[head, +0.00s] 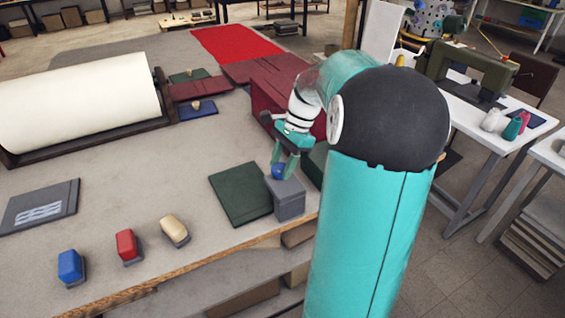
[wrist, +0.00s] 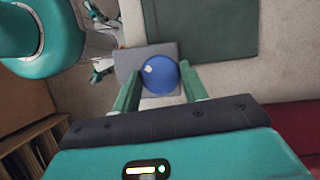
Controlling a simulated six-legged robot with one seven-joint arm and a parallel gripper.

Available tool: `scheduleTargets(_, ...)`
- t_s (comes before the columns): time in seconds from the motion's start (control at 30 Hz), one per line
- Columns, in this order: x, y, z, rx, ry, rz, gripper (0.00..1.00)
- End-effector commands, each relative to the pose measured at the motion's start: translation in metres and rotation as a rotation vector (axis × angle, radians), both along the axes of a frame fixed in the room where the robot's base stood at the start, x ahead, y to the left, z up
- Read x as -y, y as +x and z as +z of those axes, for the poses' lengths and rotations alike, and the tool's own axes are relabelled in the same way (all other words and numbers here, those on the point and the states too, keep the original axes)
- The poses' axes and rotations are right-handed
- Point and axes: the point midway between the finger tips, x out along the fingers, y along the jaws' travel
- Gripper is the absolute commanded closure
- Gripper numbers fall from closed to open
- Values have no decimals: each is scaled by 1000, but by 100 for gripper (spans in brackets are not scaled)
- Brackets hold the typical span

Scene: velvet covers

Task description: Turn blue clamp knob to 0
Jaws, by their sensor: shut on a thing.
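The blue clamp knob (head: 278,171) sits on top of a grey block (head: 289,199) near the table's front right edge. In the wrist view the knob (wrist: 161,75) is round, with a small pale mark left of its middle. My gripper (head: 285,167) reaches down from above. Its two green fingers, also in the wrist view (wrist: 160,85), stand on either side of the knob and are shut on it. I cannot read any scale or 0 mark around the knob.
A dark green board (head: 238,194) lies left of the grey block. Blue (head: 70,266), red (head: 127,245) and cream (head: 173,229) handled blocks stand along the front edge. A dark red stack (head: 275,100) stands behind my gripper. The table middle is clear.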

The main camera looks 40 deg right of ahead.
Motion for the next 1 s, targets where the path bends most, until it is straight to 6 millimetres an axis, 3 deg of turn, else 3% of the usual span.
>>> scheduleTargets(0.6, -1, 5, 1, 1, 0, 518, 80)
scheduleTargets(1.0, -1, 5, 1, 1, -1, 689, 80)
